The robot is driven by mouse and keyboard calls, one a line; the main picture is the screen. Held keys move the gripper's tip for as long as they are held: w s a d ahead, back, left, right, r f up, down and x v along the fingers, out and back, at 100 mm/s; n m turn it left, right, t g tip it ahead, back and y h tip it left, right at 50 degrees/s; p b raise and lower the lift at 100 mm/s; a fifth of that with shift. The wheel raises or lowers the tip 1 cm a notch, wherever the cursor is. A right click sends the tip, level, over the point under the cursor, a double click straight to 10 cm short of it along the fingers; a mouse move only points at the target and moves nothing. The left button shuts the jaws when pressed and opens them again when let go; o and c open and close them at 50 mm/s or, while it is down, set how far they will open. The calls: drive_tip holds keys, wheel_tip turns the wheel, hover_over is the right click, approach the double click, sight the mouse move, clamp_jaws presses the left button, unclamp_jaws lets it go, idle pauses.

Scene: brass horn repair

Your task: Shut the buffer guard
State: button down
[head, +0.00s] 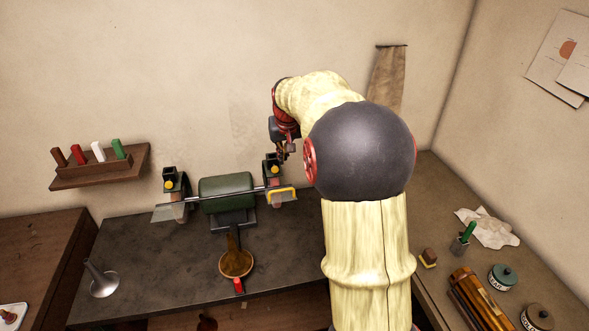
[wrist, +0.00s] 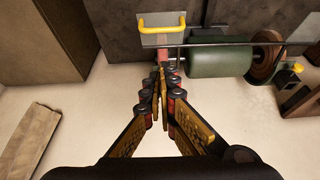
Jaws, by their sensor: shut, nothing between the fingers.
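The buffer (head: 227,194) stands on the dark bench against the wall, with a green motor body and a wheel at each end. A yellow handle (head: 281,192) shows at its right end, and in the wrist view it sits on a pale guard plate (wrist: 160,40). The plate stands out to the front of the right wheel; its exact tilt is hard to tell. My gripper (wrist: 160,72) is shut and empty, its fingertips close to the buffer's right end and apart from the handle. In the head view my gripper (head: 284,157) is small and partly hidden by my arm.
A pan-like brass piece (head: 236,262) and a grey funnel-shaped piece (head: 103,279) lie on the bench front. A wooden rack (head: 100,166) hangs on the wall at left. Jars (head: 503,277) and a rag (head: 487,228) are on the right bench. The bench left of the brass piece is mostly clear.

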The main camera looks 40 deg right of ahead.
drive_tip(key=x, duration=0.3)
drive_tip(key=p+x, duration=0.1)
drive_tip(key=x, duration=0.3)
drive_tip(key=s+p+x, duration=0.1)
drive_tip(key=x, duration=0.3)
drive_tip(key=shift+w+a+f, duration=0.1)
drive_tip(key=shift+a+f, duration=0.2)
drive_tip(key=shift+f, duration=0.2)
drive_tip(key=shift+s+a+f, duration=0.15)
drive_tip(key=shift+s+f, duration=0.05)
drive_tip(key=shift+f, duration=0.05)
drive_tip(key=shift+f+p, duration=0.3)
drive_tip(key=shift+f, duration=0.15)
